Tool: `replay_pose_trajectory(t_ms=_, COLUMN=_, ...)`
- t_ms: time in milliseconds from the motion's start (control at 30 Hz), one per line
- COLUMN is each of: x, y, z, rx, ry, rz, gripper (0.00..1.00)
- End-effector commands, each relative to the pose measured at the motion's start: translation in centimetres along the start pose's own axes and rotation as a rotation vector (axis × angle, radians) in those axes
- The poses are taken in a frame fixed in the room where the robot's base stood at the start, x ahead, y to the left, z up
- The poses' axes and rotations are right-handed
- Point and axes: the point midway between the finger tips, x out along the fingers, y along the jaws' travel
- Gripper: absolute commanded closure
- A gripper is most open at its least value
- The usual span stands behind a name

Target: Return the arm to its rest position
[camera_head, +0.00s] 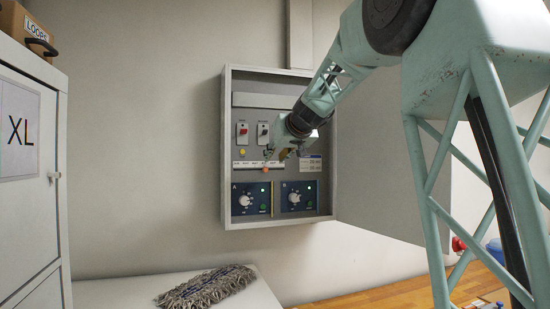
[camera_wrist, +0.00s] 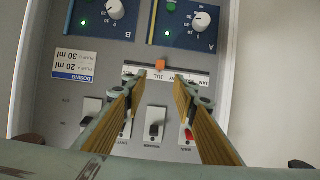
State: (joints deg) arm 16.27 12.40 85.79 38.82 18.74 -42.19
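My arm, pale green, reaches in from the right in the head view. My gripper (camera_head: 280,155) is in front of the open grey wall cabinet (camera_head: 226,150), close to its panel. In the wrist view, the two fingers of my gripper (camera_wrist: 157,80) stand well apart with nothing between them. Beyond them are an orange slider (camera_wrist: 161,64) and a month strip (camera_wrist: 196,78). I cannot tell whether a fingertip touches the panel.
The cabinet holds toggle switches (camera_head: 242,130) and two blue dial units (camera_head: 250,199). Its door (camera_head: 385,170) stands open to the right. A white locker marked XL (camera_head: 20,215) stands left, a box (camera_head: 22,22) on top. A grey mop head (camera_head: 207,287) lies on a white surface below.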

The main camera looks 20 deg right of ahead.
Motion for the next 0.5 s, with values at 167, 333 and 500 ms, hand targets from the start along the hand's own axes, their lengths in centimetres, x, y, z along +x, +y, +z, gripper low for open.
replay_pose_trajectory(t_ms=167, x=0.0, y=0.0, z=0.0, rx=0.0, ry=0.0, rz=0.0, gripper=0.74)
replay_pose_trajectory(t_ms=333, x=-0.3, y=-0.3, z=0.1, rx=0.0, ry=-0.003, rz=-0.003, gripper=0.74)
replay_pose_trajectory(t_ms=500, x=-1.6, y=-1.6, z=1.2, rx=0.0, ry=-0.023, rz=-0.016, gripper=0.74)
